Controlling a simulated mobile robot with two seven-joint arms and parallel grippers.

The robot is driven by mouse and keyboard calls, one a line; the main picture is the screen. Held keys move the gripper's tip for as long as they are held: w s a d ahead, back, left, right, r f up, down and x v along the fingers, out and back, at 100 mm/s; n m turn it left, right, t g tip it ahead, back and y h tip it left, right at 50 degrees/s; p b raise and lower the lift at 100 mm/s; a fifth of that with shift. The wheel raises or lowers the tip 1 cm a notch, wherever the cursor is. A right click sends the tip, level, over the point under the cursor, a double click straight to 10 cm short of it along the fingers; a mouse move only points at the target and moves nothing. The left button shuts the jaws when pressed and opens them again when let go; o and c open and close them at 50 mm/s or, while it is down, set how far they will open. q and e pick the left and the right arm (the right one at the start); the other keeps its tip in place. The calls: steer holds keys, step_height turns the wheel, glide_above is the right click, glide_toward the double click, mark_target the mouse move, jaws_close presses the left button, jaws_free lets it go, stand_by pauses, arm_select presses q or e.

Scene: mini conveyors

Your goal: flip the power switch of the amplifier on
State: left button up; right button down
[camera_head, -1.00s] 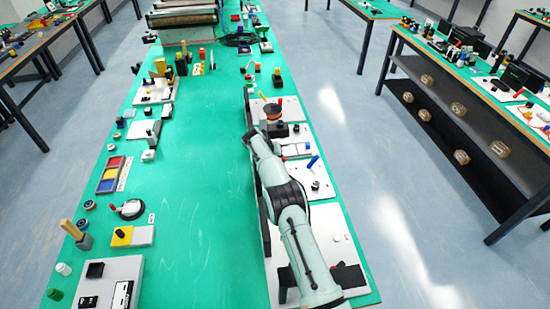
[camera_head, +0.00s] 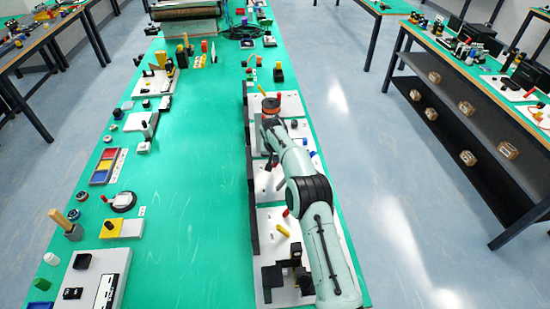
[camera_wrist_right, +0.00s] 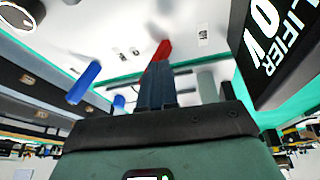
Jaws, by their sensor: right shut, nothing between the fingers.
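The amplifier's black plate (camera_wrist_right: 275,45), with its lettering cut off by the frame, stands at the right of the right wrist view. A red lever (camera_wrist_right: 162,49) sticks up from the white board at the tips of my right gripper (camera_wrist_right: 158,84). The fingers are shut and empty. They overlap the lever's lower end in the picture; I cannot tell whether they touch it. In the head view my right gripper (camera_head: 273,163) points down over the right row of boards, partly hidden by its wrist. My left gripper is out of view.
Black upright plates (camera_head: 253,205) line the left edge of the right-hand boards. Blue pegs (camera_wrist_right: 83,82) stand beside the red lever. A yellow peg (camera_head: 283,230) is nearer me. The middle of the green table (camera_head: 195,200) is clear.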

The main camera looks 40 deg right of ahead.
steer(key=shift+s+d+r+y, duration=0.1)
steer(key=shift+d+y, duration=0.2)
steer(key=shift+d, duration=0.05)
steer(key=shift+w+a, duration=0.2)
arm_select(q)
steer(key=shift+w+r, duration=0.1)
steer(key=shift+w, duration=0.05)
arm_select(e)
steer(key=shift+s+d, duration=0.1)
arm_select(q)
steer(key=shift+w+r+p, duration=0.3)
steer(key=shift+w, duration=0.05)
arm_select(e)
steer(key=shift+w+a, duration=0.45)
steer(key=shift+a, duration=0.25)
